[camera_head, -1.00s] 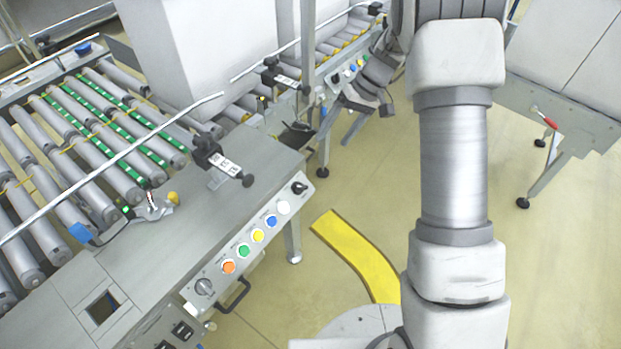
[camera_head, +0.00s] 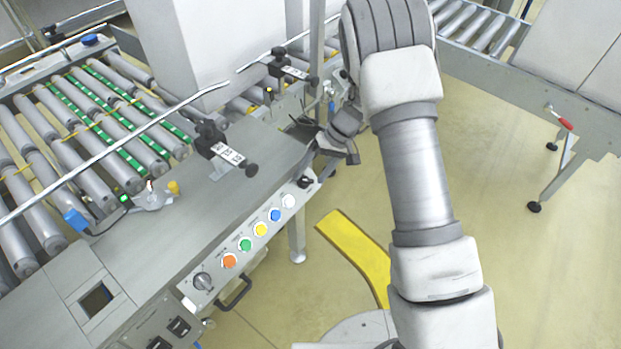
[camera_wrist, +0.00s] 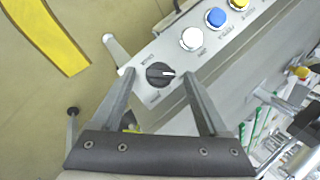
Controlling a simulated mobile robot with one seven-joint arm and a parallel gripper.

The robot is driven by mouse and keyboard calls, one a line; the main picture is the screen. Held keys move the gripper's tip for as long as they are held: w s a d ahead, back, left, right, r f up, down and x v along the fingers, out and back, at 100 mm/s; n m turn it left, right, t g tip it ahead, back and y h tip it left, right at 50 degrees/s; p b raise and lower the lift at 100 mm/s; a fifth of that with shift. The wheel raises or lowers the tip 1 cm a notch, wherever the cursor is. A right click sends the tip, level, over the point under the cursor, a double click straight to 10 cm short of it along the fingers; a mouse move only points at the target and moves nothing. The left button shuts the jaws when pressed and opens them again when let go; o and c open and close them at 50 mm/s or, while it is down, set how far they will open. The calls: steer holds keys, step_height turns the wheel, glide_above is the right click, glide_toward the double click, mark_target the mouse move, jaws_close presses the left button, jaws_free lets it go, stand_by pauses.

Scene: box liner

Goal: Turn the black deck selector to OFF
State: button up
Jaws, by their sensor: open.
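The black deck selector (camera_wrist: 160,74) is a round knob at the end of the control panel, just past the white button. In the wrist view its white mark points right, and the small labels beside it are not readable. In the head view the selector (camera_head: 305,182) is at the panel's right end. My gripper (camera_wrist: 158,77) is open, and its two fingertips appear on either side of the knob in the wrist view. I cannot tell whether they touch it. In the head view my gripper (camera_head: 333,150) is just above the panel's right end.
The panel also carries white (camera_head: 288,201), blue (camera_head: 274,215), yellow (camera_head: 260,229), green (camera_head: 245,244) and orange (camera_head: 229,261) buttons and a grey selector (camera_head: 202,281). A clamp (camera_head: 222,150) sits on the deck. A yellow floor strip (camera_head: 350,250) lies alongside.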

steer(key=shift+s+a+f, duration=0.1)
steer(key=shift+a+f, duration=0.15)
steer(key=shift+f, duration=0.2)
jaws_close()
stand_by(0.3)
steer(key=m+y, duration=0.1)
steer(key=m, duration=0.2)
steer(key=shift+d+f+y+b, duration=0.1)
steer(key=shift+d+y+b, duration=0.1)
steer(key=shift+y+b, duration=0.2)
steer(key=m+y, duration=0.1)
steer(key=m, duration=0.1)
steer(key=m+y, duration=0.1)
steer(key=m, duration=0.1)
steer(key=shift+d+f+m+y+b, duration=0.1)
steer(key=shift+m+y+b, duration=0.2)
steer(key=shift+m+t, duration=0.3)
